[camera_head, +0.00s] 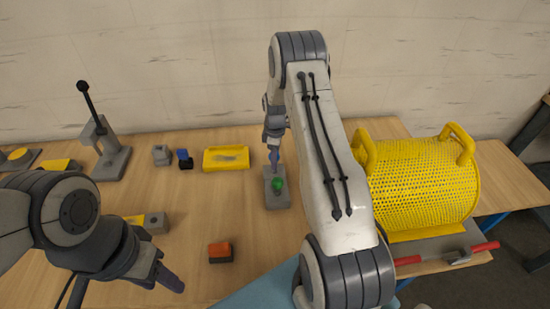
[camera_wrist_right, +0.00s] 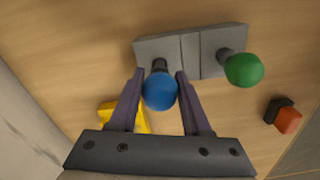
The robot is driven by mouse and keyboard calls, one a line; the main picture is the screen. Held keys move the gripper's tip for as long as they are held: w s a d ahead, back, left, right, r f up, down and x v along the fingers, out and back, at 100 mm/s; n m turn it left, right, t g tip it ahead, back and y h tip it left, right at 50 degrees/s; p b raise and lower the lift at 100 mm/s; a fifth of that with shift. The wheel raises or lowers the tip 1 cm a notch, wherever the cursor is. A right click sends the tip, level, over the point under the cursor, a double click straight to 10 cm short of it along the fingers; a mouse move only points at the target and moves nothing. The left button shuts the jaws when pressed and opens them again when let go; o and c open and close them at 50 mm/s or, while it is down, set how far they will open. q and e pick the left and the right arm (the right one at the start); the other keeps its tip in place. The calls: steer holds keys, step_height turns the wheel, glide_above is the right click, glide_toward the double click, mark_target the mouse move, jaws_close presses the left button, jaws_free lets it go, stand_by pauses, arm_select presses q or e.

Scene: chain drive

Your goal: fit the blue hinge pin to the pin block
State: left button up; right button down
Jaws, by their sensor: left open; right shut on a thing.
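The grey pin block (camera_head: 279,200) lies on the table near the middle of the head view, and also shows in the right wrist view (camera_wrist_right: 205,50). A green-headed pin (camera_head: 278,185) stands on its near end; it also shows in the right wrist view (camera_wrist_right: 243,70). My right gripper (camera_head: 274,150) is above the block's far end, shut on the blue hinge pin (camera_wrist_right: 159,92), whose round blue head sits between the fingers. Its dark shaft points at the block; I cannot tell whether it is in a hole. My left gripper (camera_head: 170,278) is open and empty at lower left.
A yellow tray (camera_head: 226,158), a small blue-topped piece (camera_head: 185,158) and a grey lever stand (camera_head: 112,160) are to the left. An orange-and-black piece (camera_head: 220,252) lies in front. A yellow perforated guard (camera_head: 425,185) and a red-handled tool (camera_head: 455,257) are on the right.

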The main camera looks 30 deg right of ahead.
steer(key=shift+f+b, duration=0.55)
steer(key=shift+f, duration=0.35)
steer(key=shift+c, duration=1.4)
jaws_free()
steer(key=shift+r, duration=0.15)
step_height(320, 180, up, 10)
steer(key=shift+r+b, duration=0.15)
steer(key=shift+b, duration=0.95)
